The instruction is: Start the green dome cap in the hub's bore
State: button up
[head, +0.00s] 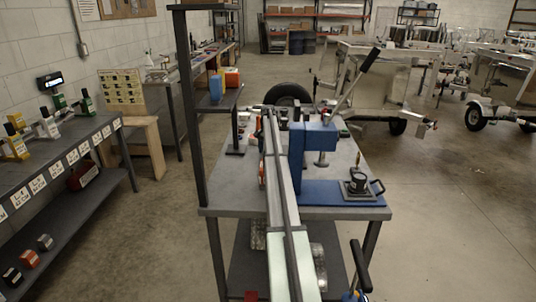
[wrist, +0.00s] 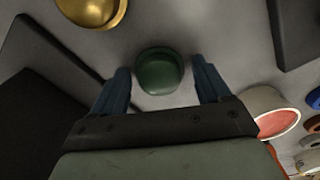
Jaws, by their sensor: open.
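The green dome cap (wrist: 158,72) shows in the wrist view, with its rounded top facing the camera. My gripper (wrist: 161,66) is open, with one blue finger on each side of the cap and a visible gap on both sides. I cannot tell how far the fingertips are above the surface. In the head view I cannot make out the cap or the fingers behind the arm.
In the wrist view, a gold dome cap (wrist: 94,8) lies beyond the green one, and a pale ring with a reddish inside (wrist: 275,112) lies right. Dark blocks flank both sides.

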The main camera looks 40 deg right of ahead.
jog(key=c, duration=0.9)
